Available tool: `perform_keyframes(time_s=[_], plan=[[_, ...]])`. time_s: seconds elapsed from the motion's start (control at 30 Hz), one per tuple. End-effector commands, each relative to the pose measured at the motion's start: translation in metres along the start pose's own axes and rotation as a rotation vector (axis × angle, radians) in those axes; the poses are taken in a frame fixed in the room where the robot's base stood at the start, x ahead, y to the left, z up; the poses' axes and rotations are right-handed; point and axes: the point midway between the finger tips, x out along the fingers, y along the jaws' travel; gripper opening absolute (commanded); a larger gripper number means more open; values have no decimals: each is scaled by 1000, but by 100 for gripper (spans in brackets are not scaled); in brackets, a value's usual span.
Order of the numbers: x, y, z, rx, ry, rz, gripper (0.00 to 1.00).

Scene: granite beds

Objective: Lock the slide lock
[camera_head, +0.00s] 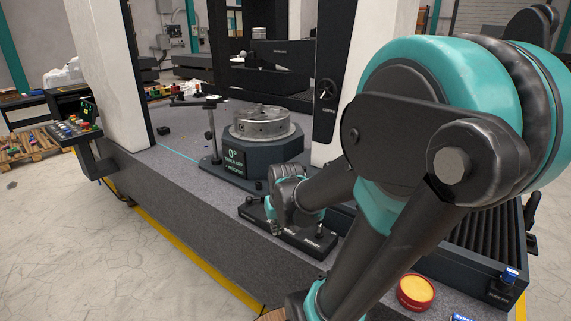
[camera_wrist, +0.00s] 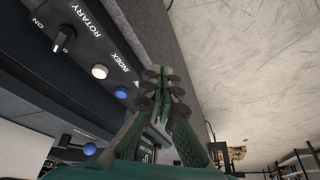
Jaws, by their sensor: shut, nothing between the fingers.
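I cannot pick out the slide lock with certainty. A low black control box (camera_head: 312,239) with small knobs stands on the granite bed below the rotary table. My gripper (camera_head: 276,222) is over its left part, partly hidden by my wrist. In the wrist view, my gripper's green fingers (camera_wrist: 160,84) are shut and empty, tips close together. Beside them the black panel (camera_wrist: 98,42) carries a lever switch (camera_wrist: 62,40) marked ROTARY and ON, and a white button (camera_wrist: 100,71) and blue button (camera_wrist: 121,92) near the word INDEX. The fingers hide the panel's end; contact cannot be told.
The rotary table (camera_head: 264,145) with a round metal chuck stands behind the box. A red and yellow button (camera_head: 416,292) and a small blue-topped part (camera_head: 510,275) are at the front right. A console (camera_head: 82,140) hangs at the left. Open floor (camera_head: 120,270) lies at front left.

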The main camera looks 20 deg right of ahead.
Motion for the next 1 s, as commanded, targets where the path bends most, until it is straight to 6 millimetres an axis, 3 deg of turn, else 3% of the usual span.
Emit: perform_keyframes(time_s=[0.03, 0.1, 0.3, 0.4, 0.5, 0.7, 1.0], plan=[[-5, 7, -37, 6, -1, 3, 0], [-11, 18, -86, 11, -3, 6, 0], [-24, 59, -214, 23, -8, 11, 0], [-27, 82, -266, 28, -10, 13, 0], [-29, 103, -305, 31, -12, 15, 0], [-30, 127, -346, 34, -13, 16, 0], [-30, 131, -352, 34, -14, 16, 0]])
